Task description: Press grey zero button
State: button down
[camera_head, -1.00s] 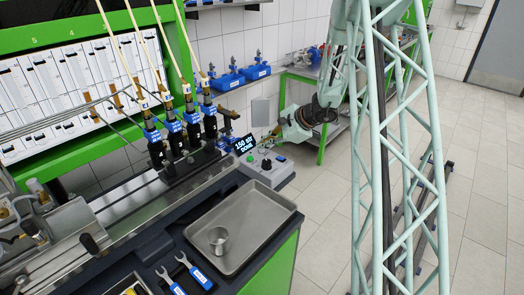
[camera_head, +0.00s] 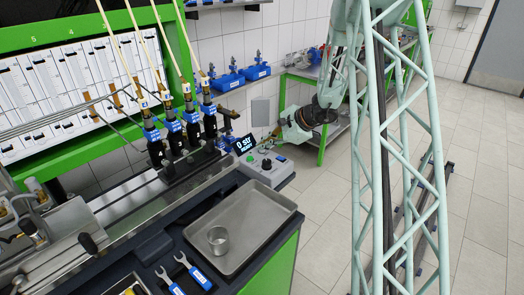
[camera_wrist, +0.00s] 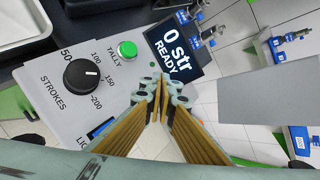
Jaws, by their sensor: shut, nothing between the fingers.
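The control box (camera_wrist: 60,105) has a green TALLY button (camera_wrist: 127,50), a black STROKES knob (camera_wrist: 82,74) and a tilted display (camera_wrist: 174,44) reading "0 str READY". The box (camera_head: 283,184) stands at the bench corner in the head view. My gripper (camera_wrist: 163,88) is shut and empty, its fingertips together over the box's edge by the display, right of the green button. It also shows behind the box in the head view (camera_head: 275,134). I cannot make out the grey zero button; the fingertips may hide it. I cannot tell if they touch it.
A metal tray (camera_head: 262,235) with a small cup (camera_head: 217,239) lies in front of the box. Injectors with blue labels (camera_head: 191,130) stand to its left. A grey panel (camera_wrist: 268,92) is at the right in the wrist view.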

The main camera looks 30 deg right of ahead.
aim_at(263, 151)
jog(key=shift+f, duration=0.15)
dwell(0.7)
jog(key=shift+r, duration=0.95)
jog(key=shift+r, duration=0.1)
jog(key=shift+r+p, duration=1.25)
jog(key=shift+r, duration=1.15)
jog(key=shift+d, duration=0.15)
